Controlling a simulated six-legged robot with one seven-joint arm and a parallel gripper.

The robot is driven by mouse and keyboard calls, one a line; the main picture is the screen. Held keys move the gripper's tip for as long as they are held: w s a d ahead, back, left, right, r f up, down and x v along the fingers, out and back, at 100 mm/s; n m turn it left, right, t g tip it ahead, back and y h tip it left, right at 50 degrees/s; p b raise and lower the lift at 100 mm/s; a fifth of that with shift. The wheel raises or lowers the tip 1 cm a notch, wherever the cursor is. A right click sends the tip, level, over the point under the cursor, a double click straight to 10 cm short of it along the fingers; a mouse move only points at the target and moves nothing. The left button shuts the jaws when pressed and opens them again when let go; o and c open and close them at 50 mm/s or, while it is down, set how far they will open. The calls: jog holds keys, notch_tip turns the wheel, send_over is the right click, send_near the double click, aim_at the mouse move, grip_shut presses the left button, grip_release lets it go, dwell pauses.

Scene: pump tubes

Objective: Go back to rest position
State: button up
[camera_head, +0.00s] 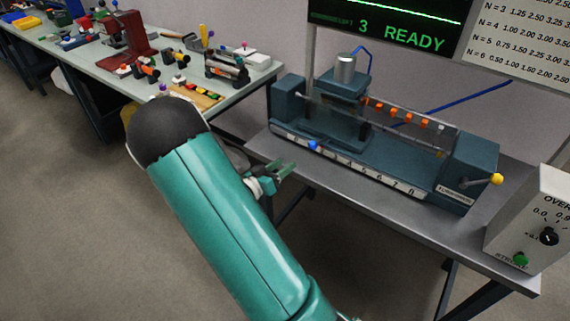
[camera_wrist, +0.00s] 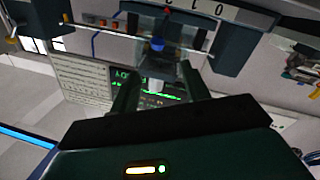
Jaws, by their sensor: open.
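My gripper (camera_head: 283,170) is in front of the left end of the grey bench, at about the height of its top in the head view. In the wrist view its two fingers (camera_wrist: 160,95) are apart with nothing between them. My teal arm hides part of the floor and the bench's left end. The blue pump machine (camera_head: 380,150) stands on the bench behind the gripper, apart from it. A blue knob (camera_head: 313,145) sits on its numbered front scale, and it also shows in the wrist view (camera_wrist: 157,45).
A yellow-knobbed lever (camera_head: 496,179) juts from the machine's right end. A white control box (camera_head: 535,225) with a green button stands at the bench's right end. A long table (camera_head: 130,88) with tools runs along the left. The floor (camera_head: 70,220) at left is clear.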

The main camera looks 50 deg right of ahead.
jog(key=shift+w, duration=0.1)
dwell(0.3)
jog(key=w+a+r+n+t+y, duration=0.1)
jog(key=w+a+r+t+y, duration=0.3)
jog(key=w, duration=0.3)
jog(key=w+a+r+n+t+y, duration=0.25)
jog(key=a+r+y, duration=0.3)
jog(key=a, duration=0.35)
jog(key=w+a+r+n+t+y, duration=0.1)
jog(key=a+r+n+t+y, duration=0.25)
jog(key=a+y, duration=0.45)
jog(key=s+a+r+n+g+y, duration=0.15)
jog(key=s+a+r+n, duration=0.35)
jog(key=s+a, duration=0.5)
jog(key=s+r+n+g+h, duration=0.1)
jog(key=s+r+g, duration=0.1)
jog(key=s, duration=1.1)
jog(key=shift+s+a+r+g, duration=0.2)
jog(key=shift+a+g, duration=0.1)
jog(key=shift+g, duration=0.15)
jog(key=shift+c, duration=1.1)
